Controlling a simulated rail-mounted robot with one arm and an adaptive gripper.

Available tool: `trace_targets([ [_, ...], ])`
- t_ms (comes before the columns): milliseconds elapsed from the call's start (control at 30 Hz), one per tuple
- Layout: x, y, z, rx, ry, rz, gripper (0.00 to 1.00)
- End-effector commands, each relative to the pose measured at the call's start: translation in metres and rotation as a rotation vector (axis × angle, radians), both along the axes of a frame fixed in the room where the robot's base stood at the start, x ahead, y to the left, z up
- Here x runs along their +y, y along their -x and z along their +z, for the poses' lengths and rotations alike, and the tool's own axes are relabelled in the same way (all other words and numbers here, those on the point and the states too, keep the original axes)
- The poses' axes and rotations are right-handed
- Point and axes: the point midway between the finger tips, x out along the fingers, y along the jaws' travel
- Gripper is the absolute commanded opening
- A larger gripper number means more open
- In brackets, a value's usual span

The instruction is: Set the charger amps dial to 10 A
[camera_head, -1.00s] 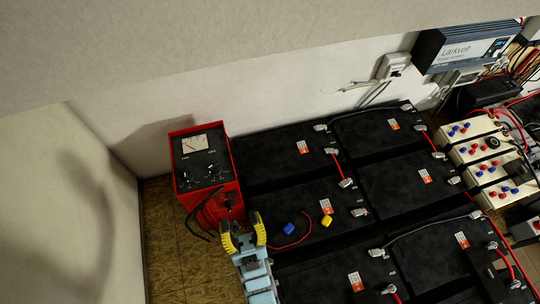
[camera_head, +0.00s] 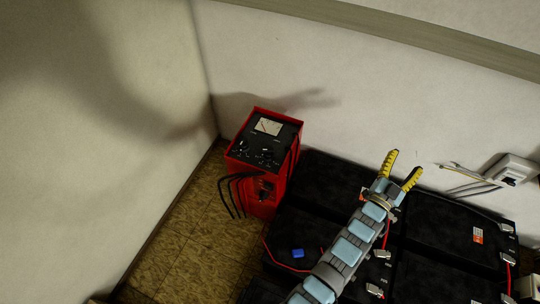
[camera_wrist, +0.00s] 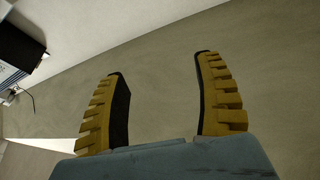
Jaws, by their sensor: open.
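The red charger (camera_head: 268,190) stands on the floor near the room corner, left of the batteries. Its black top panel has a light meter (camera_head: 268,126) and small dark knobs (camera_head: 266,154); their markings are too small to read. I cannot tell which knob is the amps dial or where it points. My gripper (camera_head: 402,168) has yellow ribbed fingers spread apart and empty. It shows to the right of the charger, in front of the wall and over the batteries. In the wrist view my gripper (camera_wrist: 165,80) is open against plain wall, and the charger is not in that view.
Large black batteries (camera_head: 450,230) with metal terminals and red cables fill the right side. A blue piece (camera_head: 298,253) lies on one. Black cables (camera_head: 232,190) hang at the charger's front. A white wall box (camera_head: 512,168) is at right. Tan floor (camera_head: 185,245) is clear at left.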

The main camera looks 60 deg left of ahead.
Motion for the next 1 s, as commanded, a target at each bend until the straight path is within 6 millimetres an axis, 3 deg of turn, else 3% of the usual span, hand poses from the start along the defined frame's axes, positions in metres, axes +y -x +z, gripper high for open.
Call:
trace_targets([
  [33,0.025,-0.014,-0.008,0.061,0.005,0.026,0.69],
  [233,0.105,-0.048,-0.041,0.341,0.034,0.083,0.69],
  [367,0.154,-0.055,-0.059,0.521,0.053,0.099,0.69],
  [500,0.201,-0.050,-0.071,0.713,0.073,0.097,0.69],
  [767,0.274,-0.003,-0.085,1.069,0.119,0.049,0.69],
  [1000,0.320,0.078,-0.079,1.391,0.177,-0.044,0.69],
])
